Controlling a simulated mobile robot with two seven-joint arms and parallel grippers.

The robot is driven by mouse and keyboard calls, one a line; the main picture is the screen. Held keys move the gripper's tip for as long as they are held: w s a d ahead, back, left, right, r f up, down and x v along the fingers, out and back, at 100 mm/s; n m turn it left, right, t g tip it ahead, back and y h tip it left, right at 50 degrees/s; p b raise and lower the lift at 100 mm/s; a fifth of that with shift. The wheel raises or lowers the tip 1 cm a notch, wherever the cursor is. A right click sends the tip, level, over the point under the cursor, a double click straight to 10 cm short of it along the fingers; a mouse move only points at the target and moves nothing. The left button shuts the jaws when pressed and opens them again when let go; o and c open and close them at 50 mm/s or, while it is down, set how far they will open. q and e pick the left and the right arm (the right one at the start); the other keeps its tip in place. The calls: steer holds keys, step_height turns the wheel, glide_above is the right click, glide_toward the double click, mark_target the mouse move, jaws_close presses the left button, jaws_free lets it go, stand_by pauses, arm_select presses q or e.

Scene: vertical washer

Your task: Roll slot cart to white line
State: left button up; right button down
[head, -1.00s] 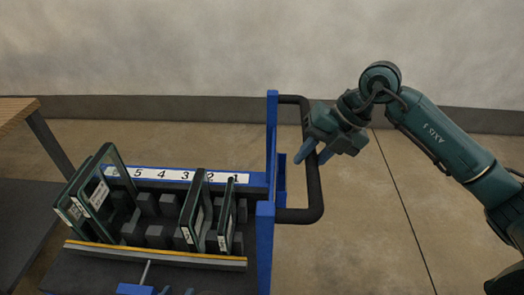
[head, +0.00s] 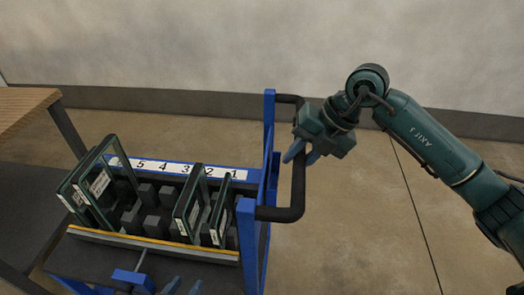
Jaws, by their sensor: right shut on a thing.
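The slot cart has a blue frame (head: 250,245), a numbered white strip (head: 180,168) and dark slots holding several dark-framed panels (head: 193,205). Its black tubular handle (head: 280,213) sticks out on the right side. My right gripper (head: 300,154) is shut on the upright bar of this handle, one finger on each side. My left gripper (head: 184,286) shows only as two blue fingertips at the bottom edge, in front of the cart; they look apart with nothing between them. No white floor line is visible.
A wood-topped table (head: 28,108) with dark legs stands at the left, close behind the cart's left end. A pale wall (head: 200,45) runs along the back. The concrete floor (head: 360,235) right of the cart is clear, with a thin dark seam.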

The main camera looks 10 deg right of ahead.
steer(key=shift+w+a, duration=0.3)
steer(key=shift+a, duration=0.95)
steer(key=shift+w+a, duration=0.35)
steer(key=shift+a, duration=0.95)
steer(key=shift+w+a, duration=0.3)
steer(key=shift+a, duration=0.95)
steer(key=a, duration=0.2)
steer(key=w+a, duration=0.1)
steer(key=a, duration=0.2)
steer(key=shift+w+a, duration=0.25)
steer(key=shift+a, duration=0.05)
steer(key=shift+d, duration=0.1)
steer(key=c, duration=1)
jaws_free()
